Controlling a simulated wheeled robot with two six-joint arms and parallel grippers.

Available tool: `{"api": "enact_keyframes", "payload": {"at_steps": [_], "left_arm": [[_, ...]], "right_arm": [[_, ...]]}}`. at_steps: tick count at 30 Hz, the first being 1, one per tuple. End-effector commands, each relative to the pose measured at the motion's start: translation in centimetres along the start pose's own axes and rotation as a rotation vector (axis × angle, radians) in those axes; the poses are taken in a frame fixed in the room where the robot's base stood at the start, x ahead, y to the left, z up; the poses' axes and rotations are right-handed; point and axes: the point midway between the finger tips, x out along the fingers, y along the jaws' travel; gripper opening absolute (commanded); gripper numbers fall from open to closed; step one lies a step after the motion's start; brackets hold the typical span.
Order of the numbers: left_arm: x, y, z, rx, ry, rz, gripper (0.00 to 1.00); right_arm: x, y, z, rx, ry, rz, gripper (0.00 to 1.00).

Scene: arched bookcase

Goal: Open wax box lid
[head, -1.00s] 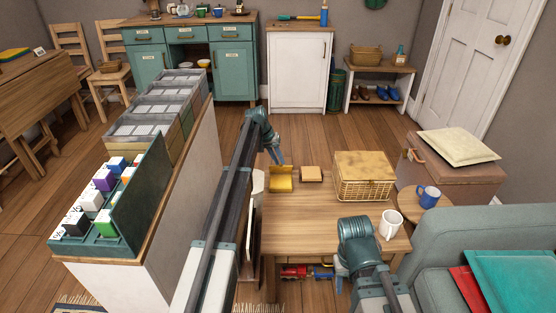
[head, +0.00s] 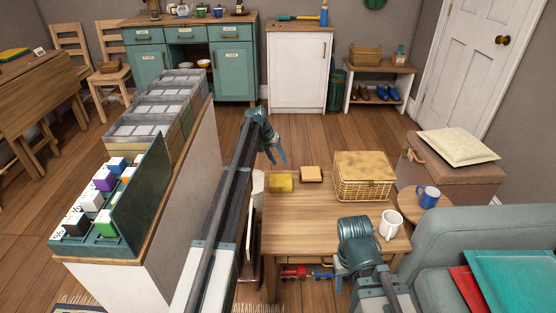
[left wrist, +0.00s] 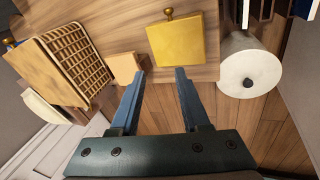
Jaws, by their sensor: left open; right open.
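The yellow wax box (head: 281,183) stands near the far left corner of the low wooden table. In the left wrist view its flat yellow top (left wrist: 176,40) is down, with a brass knob (left wrist: 168,13) at the edge away from my fingers. My left gripper (head: 277,160) is open and empty just beyond the box; it also shows in the left wrist view (left wrist: 163,73), fingers apart and short of the top's near edge. My right gripper (head: 342,270) is low by the table's front edge, its fingers partly hidden by my arm.
A small tan block (head: 311,174) sits right of the box, then a lidded wicker basket (head: 363,178) and a white mug (head: 391,224). A white roll (left wrist: 248,68) stands beside the table. A tall bookcase (head: 180,190) is to the left. The table's middle (head: 310,215) is clear.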

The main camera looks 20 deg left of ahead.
Motion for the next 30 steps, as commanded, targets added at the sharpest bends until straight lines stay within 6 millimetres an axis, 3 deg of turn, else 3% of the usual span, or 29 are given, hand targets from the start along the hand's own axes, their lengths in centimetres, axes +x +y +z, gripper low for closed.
{"api": "enact_keyframes", "payload": {"at_steps": [8, 24, 30], "left_arm": [[-2.3, 0.1, 0.0, 0.0, 0.0, 0.0, 0.46], [-10.9, 0.2, -0.1, -0.001, 0.0, 0.001, 0.46], [-13.4, 0.1, -0.1, 0.0, 0.0, 0.001, 0.46]], "right_arm": [[-2.1, 0.2, 0.1, 0.001, 0.0, -0.003, 0.5], [-10.2, 0.9, 0.6, 0.002, 0.0, -0.007, 0.5], [-12.4, 1.1, 0.7, 0.002, 0.0, -0.007, 0.5]]}}
